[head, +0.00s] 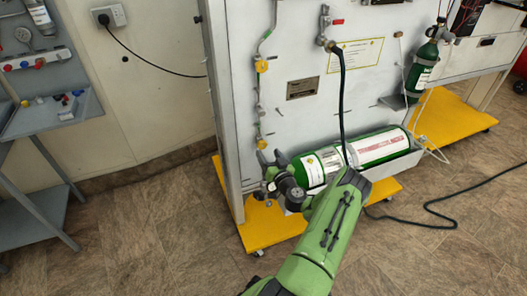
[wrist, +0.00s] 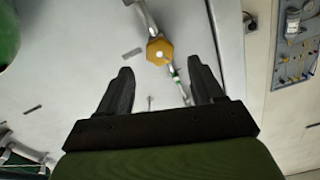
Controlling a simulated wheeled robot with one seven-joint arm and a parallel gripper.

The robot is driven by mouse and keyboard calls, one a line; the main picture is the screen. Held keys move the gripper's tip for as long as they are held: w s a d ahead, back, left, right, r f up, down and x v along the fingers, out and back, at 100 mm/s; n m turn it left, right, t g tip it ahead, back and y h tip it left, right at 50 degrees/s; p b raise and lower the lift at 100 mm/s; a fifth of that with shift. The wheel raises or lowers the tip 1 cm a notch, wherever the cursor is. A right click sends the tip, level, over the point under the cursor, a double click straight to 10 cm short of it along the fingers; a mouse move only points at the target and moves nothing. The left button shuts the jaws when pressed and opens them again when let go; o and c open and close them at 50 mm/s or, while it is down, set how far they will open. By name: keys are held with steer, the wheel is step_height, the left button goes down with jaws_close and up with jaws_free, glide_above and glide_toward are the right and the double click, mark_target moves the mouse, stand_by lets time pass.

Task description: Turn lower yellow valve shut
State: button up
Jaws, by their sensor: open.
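The lower yellow valve (head: 262,144) is a small knob on the pipe at the left edge of the white panel. The wrist view, which looks turned over, shows a yellow knob (wrist: 160,51) that appears to be this lower valve. My gripper (wrist: 160,66) is open, with its two dark fingers apart. The knob shows between and just beyond the fingertips. I see no contact, and the depth gap is hard to judge. In the head view my arm reaches up from below, and its end is near the panel's lower left, below the valve.
An upper yellow valve (head: 261,66) is on the same pipe. A large green cylinder (head: 370,150) lies in a holder on the yellow base (head: 262,228). A dark hose (head: 342,100) hangs in front of the panel. A grey trolley (head: 50,118) stands left, with clear floor between.

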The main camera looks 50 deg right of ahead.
mark_target(263, 146)
steer(key=x, duration=0.5)
steer(key=shift+b, duration=0.4)
steer(key=shift+c, duration=0.5)
steer(key=c, duration=1)
